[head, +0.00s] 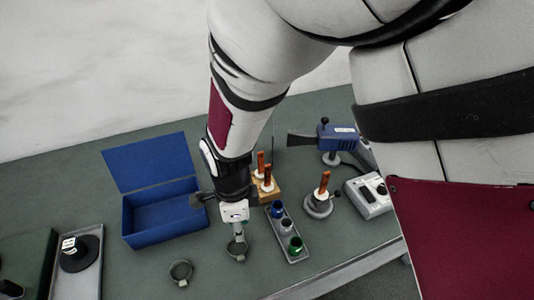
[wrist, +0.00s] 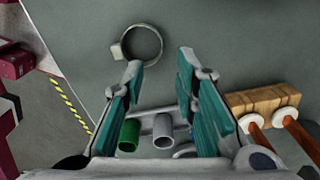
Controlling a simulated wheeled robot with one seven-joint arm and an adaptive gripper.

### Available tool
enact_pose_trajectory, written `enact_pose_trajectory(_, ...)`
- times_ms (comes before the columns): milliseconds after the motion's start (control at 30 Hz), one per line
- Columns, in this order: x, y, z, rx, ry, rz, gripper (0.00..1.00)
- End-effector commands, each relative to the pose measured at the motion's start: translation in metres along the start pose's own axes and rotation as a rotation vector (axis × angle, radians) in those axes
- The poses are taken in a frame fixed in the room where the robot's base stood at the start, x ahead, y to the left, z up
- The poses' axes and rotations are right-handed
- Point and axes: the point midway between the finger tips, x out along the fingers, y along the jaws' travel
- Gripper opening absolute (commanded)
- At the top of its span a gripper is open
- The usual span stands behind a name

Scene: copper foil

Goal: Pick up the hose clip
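The clip lies just beyond the fingertips, offset to the left.
A grey tray (head: 273,226) with blue, grey and green cups stands right of the gripper. A wooden block (head: 268,191) with upright handles is behind it. An open blue box (head: 165,237) stands left. Bare table lies around the clips; the front edge is close.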

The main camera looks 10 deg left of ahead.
Motion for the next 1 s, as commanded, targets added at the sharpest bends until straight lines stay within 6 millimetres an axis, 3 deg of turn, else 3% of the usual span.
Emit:
enact_pose_trajectory(333, 0.038, -0.001, 0.002, -0.001, 0.000, 0.001, 0.27)
enact_pose_trajectory(767, 0.043, 0.001, 0.003, 0.000, 0.000, 0.001, 0.27)
enact_pose_trajectory(900, 0.044, 0.001, 0.003, 0.000, 0.000, 0.001, 0.00)
enact_pose_trajectory(1000, 0.044, 0.001, 0.003, 0.000, 0.000, 0.001, 0.00)
